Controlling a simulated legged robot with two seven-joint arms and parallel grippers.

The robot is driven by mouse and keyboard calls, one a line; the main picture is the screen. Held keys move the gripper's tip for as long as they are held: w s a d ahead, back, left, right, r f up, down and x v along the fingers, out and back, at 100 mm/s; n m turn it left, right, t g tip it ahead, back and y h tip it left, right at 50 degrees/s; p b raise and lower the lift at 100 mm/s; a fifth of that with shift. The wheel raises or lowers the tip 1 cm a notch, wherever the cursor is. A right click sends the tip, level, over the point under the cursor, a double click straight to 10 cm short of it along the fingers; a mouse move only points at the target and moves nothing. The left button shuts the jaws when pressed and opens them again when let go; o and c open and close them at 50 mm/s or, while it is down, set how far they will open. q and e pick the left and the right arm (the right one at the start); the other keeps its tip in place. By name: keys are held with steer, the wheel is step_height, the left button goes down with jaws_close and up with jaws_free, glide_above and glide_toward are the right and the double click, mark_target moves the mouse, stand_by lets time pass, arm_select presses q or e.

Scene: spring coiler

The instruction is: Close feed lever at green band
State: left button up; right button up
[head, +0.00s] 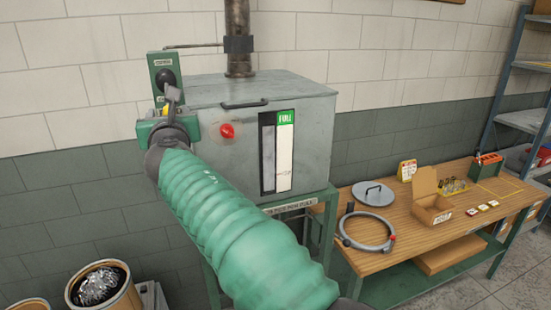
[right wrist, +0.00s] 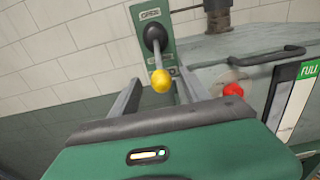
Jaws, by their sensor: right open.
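The feed lever has a black pivot (right wrist: 155,38) and a yellow ball knob (right wrist: 163,80) hanging below it. It is mounted on a green plate (head: 162,66) marked "OPEN" at its top, left of the grey hopper. My right gripper (head: 172,97) is in front of the lower plate. In the right wrist view its open fingers stand either side of the knob; I cannot tell whether they touch it. In the head view the gripper mostly hides the knob. The hopper's gauge (head: 284,170) has a green band marked "FULL" (head: 287,118) at its top, above a white column. My left gripper is out of view.
The grey hopper (head: 315,120) has a red knob (head: 227,131), a lid handle (head: 244,105) and a vertical pipe (head: 238,25). A wooden bench (head: 400,215) at right holds a hose, a round lid and an open box. Bins of metal parts (head: 105,285) stand at lower left.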

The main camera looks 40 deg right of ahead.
steer(key=b+v, duration=0.2)
steer(key=v, duration=0.4)
steer(key=shift+s+r, duration=0.15)
steer(key=shift+r, duration=0.3)
steer(key=s+d+f+m+g+y+b, duration=0.1)
steer(key=s+f+m+g, duration=0.3)
steer(key=f, duration=0.9)
steer(key=s+d+f+m+g+y+b, duration=0.1)
steer(key=s+f+m+g, duration=0.1)
steer(key=f+m, duration=0.75)
steer(key=s+d+f+m+g+y+b, duration=0.1)
steer(key=s+f+m+g, duration=0.15)
steer(key=f, duration=1.25)
steer(key=s+a+f+m+g+y+b, duration=0.1)
steer(key=s+f+m+g, duration=0.5)
steer(key=s+f+m, duration=1)
steer(key=s+f+y, duration=0.1)
steer(key=s+f, duration=0.3)
steer(key=shift+s+a+f+m+b, duration=0.2)
steer(key=shift+a+m+b, duration=0.1)
steer(key=shift+m, duration=0.1)
